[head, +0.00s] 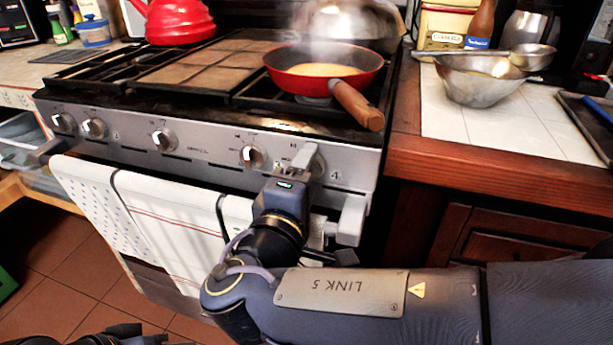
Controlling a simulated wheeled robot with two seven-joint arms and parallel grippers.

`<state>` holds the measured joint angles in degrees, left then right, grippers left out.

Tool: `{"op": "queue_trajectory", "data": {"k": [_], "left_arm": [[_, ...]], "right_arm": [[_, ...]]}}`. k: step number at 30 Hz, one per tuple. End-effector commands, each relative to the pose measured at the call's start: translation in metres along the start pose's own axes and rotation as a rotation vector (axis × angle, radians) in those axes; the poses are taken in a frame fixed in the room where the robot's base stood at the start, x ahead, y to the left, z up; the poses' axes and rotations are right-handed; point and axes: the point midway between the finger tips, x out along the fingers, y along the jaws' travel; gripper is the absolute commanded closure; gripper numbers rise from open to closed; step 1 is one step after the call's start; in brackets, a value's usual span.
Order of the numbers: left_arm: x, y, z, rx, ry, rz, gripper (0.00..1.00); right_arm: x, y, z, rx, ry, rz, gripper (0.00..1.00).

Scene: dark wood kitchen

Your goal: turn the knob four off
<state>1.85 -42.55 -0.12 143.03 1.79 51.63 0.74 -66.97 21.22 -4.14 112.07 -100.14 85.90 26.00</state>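The stove's front panel (205,150) carries a row of silver knobs. The rightmost knob (317,164), beside a printed "4", is mostly hidden behind my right gripper (304,158). The gripper's grey fingertips are at that knob, overlapping it in the picture. I cannot tell whether they touch it or how far apart they are. Another knob (252,156) is just to the left, and the others are farther left. A red pan (325,67) steams on the burner above the right end. A dark part of my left arm shows at the bottom left; its fingers are unclear.
The oven handle's right end (350,220) is close below my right gripper. A white striped towel (165,223) hangs on the handle. The pan's wooden handle (357,105) juts out over the front edge. A wooden counter (480,160) with a metal bowl (482,82) is right.

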Motion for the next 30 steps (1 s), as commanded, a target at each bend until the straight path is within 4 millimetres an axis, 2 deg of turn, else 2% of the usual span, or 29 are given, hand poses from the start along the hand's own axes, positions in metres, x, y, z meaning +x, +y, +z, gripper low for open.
{"op": "queue_trajectory", "data": {"k": [5,8,15,21,30], "left_arm": [[0.0,0.0,0.0,0.0,0.0,0.0,0.56],[-0.002,0.001,-0.001,0.0,0.0,0.0,0.56],[-0.01,0.005,-0.005,0.0,0.0,0.0,0.56],[-0.013,0.006,-0.007,0.0,0.0,0.0,0.56],[-0.013,0.006,-0.007,0.0,0.0,0.0,0.56]], "right_arm": [[-0.001,0.0,0.0,0.0,0.0,0.001,0.37],[-0.008,0.001,-0.001,-0.001,0.001,0.001,0.37],[-0.049,0.002,-0.001,-0.002,0.004,0.002,0.37],[-0.073,0.001,-0.001,-0.001,0.001,0.0,0.37],[-0.078,0.0,0.0,-0.001,-0.001,0.001,0.37]]}}
